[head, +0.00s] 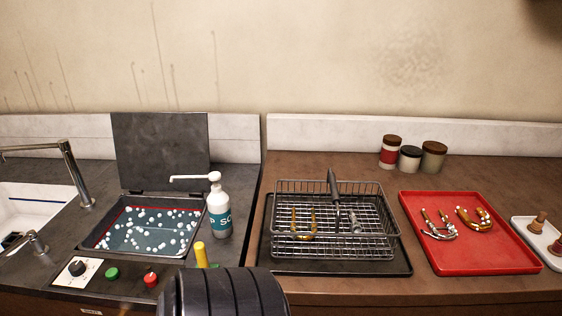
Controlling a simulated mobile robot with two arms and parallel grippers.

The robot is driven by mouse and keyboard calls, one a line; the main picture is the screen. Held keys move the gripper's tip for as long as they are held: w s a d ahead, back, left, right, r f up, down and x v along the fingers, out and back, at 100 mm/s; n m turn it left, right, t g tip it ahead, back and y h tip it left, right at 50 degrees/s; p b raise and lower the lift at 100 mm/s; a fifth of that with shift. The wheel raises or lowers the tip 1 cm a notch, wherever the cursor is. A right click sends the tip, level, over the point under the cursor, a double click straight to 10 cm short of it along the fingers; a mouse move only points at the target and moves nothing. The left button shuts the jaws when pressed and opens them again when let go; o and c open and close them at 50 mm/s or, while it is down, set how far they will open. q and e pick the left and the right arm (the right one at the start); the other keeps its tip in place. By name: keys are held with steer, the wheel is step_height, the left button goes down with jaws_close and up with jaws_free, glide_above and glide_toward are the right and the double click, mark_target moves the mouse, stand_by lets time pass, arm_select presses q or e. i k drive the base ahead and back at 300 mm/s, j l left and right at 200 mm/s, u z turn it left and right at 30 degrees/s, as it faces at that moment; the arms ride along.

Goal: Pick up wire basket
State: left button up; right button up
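The wire basket (378,192) is a dark metal mesh box with an upright dark handle (333,186). It stands on a black tray (270,262) right of centre in the head view. Brass-coloured curved pieces (295,222) and small silvery parts (354,222) show through its mesh. Neither of my grippers can be made out in this view, and nothing is seen touching the basket. A black ribbed part, apparently of my own arm, rises at the bottom edge, left of the basket.
Left of the basket stand a white pump bottle (219,212) and an open-lidded bath (112,248) with floating white balls. Several jars (433,157) stand behind. A yellow upright piece (201,256) is near the front.

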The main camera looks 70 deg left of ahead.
mark_target(331, 178)
steer(key=i+j+u, duration=0.1)
steer(key=u, duration=0.8)
steer(key=i+u, duration=0.15)
steer(key=u, duration=0.3)
steer(key=i+u, duration=0.1)
steer(key=u, duration=0.3)
steer(key=i+u, duration=0.1)
steer(key=u, duration=0.35)
steer(key=i+l+u, duration=0.1)
steer(key=i+l, duration=0.2)
steer(key=i, duration=0.1)
